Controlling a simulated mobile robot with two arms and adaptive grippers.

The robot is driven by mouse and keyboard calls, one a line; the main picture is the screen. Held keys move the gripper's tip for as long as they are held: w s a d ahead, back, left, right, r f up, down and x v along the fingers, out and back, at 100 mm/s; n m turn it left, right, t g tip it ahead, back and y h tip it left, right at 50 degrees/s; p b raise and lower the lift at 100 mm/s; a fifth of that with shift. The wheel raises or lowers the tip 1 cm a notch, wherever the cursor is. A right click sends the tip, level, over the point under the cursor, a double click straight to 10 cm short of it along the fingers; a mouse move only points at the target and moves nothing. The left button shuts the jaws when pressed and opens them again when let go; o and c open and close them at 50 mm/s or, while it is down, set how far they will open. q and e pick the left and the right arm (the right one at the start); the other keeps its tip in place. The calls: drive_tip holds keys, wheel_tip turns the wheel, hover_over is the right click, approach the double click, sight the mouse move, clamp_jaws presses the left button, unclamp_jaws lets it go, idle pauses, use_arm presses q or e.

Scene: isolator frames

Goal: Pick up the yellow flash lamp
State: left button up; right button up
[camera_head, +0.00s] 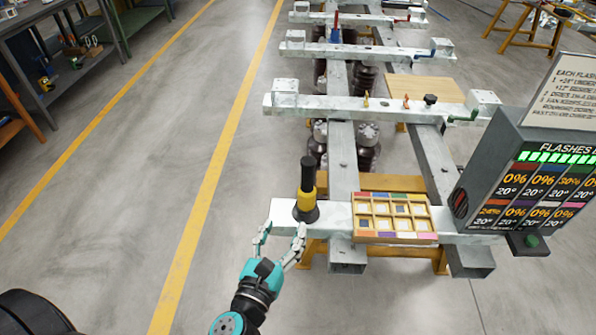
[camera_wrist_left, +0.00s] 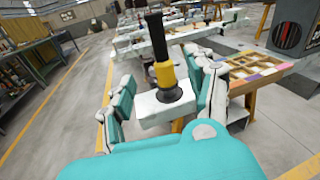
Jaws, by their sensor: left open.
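The yellow flash lamp (camera_head: 306,195) has a black handle on top, a yellow middle and a flared black base. It stands upright on the end of the pale metal frame beam (camera_head: 340,218). My left gripper (camera_head: 281,235) is open and empty, with its fingers just in front of the lamp, pointing at it. In the left wrist view the lamp (camera_wrist_left: 163,70) shows beyond and between the open fingers (camera_wrist_left: 160,105); I cannot tell that either finger touches it. My right gripper is not in view.
A wooden compartment tray (camera_head: 393,236) sits on the beam right of the lamp. A grey display box (camera_head: 535,190) with percentage readouts stands at the right. Several crossbeams with small tools lie behind. The floor at left is clear, with yellow lines (camera_head: 215,170).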

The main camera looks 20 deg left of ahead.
use_arm(q)
wheel_tip(320, 180, up, 3)
drive_tip(key=m, duration=0.1)
drive_tip(key=p, duration=0.3)
approach(306, 171)
drive_tip(key=w, duration=0.2)
drive_tip(key=shift+t, duration=0.3)
drive_tip(key=w, duration=0.4)
drive_tip(key=shift+f, duration=0.25)
drive_tip(key=shift+w+p, duration=0.35)
drive_tip(key=shift+w, duration=0.05)
drive_tip(key=w, duration=0.2)
drive_tip(key=w+p, duration=0.1)
drive_tip(key=w, duration=0.1)
drive_tip(key=shift+w+a+r, duration=0.1)
drive_tip(key=shift+w+a, duration=0.05)
drive_tip(key=shift+w, duration=0.3)
drive_tip(key=c, duration=0.3)
clamp_jaws()
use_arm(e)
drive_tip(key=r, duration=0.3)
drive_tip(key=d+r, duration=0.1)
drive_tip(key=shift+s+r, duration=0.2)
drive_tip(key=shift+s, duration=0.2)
